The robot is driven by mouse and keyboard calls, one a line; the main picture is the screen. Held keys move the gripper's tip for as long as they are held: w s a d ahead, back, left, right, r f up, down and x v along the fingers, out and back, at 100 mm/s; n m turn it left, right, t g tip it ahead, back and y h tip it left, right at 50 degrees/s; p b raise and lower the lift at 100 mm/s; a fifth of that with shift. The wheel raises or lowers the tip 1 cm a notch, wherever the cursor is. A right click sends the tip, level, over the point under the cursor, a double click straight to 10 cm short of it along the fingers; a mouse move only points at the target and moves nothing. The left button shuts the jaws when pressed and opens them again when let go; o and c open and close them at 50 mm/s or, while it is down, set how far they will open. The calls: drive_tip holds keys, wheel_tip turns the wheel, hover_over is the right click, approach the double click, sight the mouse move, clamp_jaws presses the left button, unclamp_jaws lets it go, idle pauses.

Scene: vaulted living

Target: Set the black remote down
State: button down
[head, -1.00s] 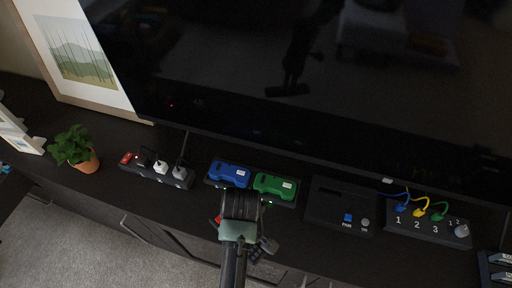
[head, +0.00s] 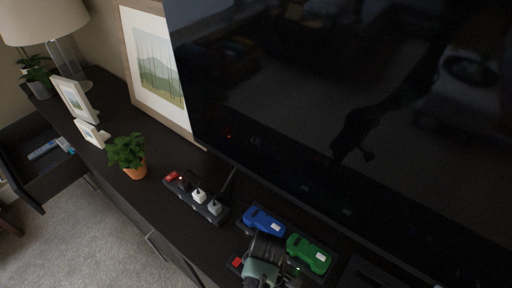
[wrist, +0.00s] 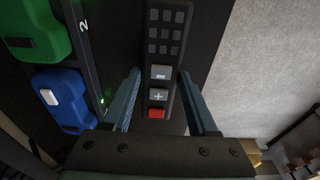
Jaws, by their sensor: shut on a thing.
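The black remote (wrist: 165,45) shows in the wrist view between the two fingers of my gripper (wrist: 159,76). It has grey buttons, a plus and a minus key, and a red button at the near end. My gripper is shut on it. The remote is over the dark cabinet top (wrist: 120,25), near its front edge; I cannot tell whether it touches the surface. In the head view my gripper (head: 265,270) is at the bottom, in front of the blue and green devices, and the remote is mostly hidden there.
A dock holds a blue device (head: 263,221) and a green device (head: 308,254). A power strip (head: 198,197), a potted plant (head: 128,153) and picture frames (head: 74,101) stand farther left. The large TV (head: 340,120) stands behind. Bare cabinet top lies between plant and power strip.

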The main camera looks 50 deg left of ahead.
drive_tip(key=shift+w+f, duration=0.1)
drive_tip(key=shift+f, duration=0.3)
drive_tip(key=shift+f, duration=0.15)
drive_tip(key=shift+c, duration=0.9)
unclamp_jaws()
wheel_tip(320, 180, up, 12)
drive_tip(key=d+p, duration=0.1)
drive_tip(key=shift+w+d+p, duration=0.15)
drive_tip(key=shift+d+p, duration=0.05)
drive_tip(key=shift+p, duration=0.1)
